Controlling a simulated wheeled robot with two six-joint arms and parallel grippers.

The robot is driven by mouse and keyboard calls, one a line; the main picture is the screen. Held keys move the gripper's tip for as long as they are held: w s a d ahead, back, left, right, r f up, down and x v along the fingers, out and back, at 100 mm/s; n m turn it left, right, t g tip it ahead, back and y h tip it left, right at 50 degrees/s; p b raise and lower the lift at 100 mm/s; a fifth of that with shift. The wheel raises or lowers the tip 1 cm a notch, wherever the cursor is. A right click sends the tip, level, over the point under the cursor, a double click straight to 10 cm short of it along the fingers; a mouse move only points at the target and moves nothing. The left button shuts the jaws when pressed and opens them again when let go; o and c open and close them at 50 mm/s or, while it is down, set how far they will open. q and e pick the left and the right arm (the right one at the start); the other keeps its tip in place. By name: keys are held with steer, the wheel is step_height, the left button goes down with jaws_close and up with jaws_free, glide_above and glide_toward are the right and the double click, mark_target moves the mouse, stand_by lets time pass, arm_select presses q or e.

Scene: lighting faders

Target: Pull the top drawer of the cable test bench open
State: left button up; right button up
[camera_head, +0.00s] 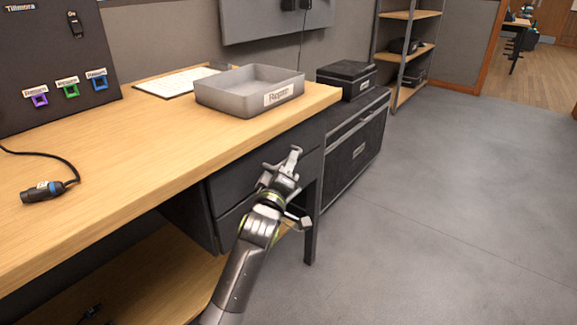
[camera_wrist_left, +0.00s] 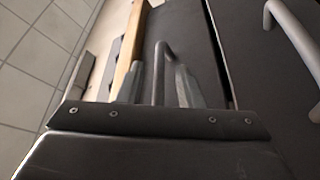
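The cable test bench (camera_head: 150,135) has a wooden top with dark drawers under its right end. The top drawer (camera_head: 232,184) looks closed, its dark front just below the bench top. My left gripper (camera_head: 283,165) is at this front in the head view. In the left wrist view, the drawer's grey bar handle (camera_wrist_left: 161,70) lies between the two fingers of my left gripper (camera_wrist_left: 158,85). The fingers stand apart, one on each side of the handle, with gaps visible. A second handle (camera_wrist_left: 296,35) shows on the lower drawer. My right gripper is not in view.
A grey tray (camera_head: 222,98) stands on the bench top above the drawers. A cable with a black connector (camera_head: 45,191) lies at the left. A dark cabinet (camera_head: 352,160) stands beyond the bench leg. The floor (camera_head: 450,200) at the right is clear.

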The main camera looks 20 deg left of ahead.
arm_select(q)
steer(key=shift+w+r, duration=0.15)
steer(key=shift+w, duration=0.35)
jaws_close()
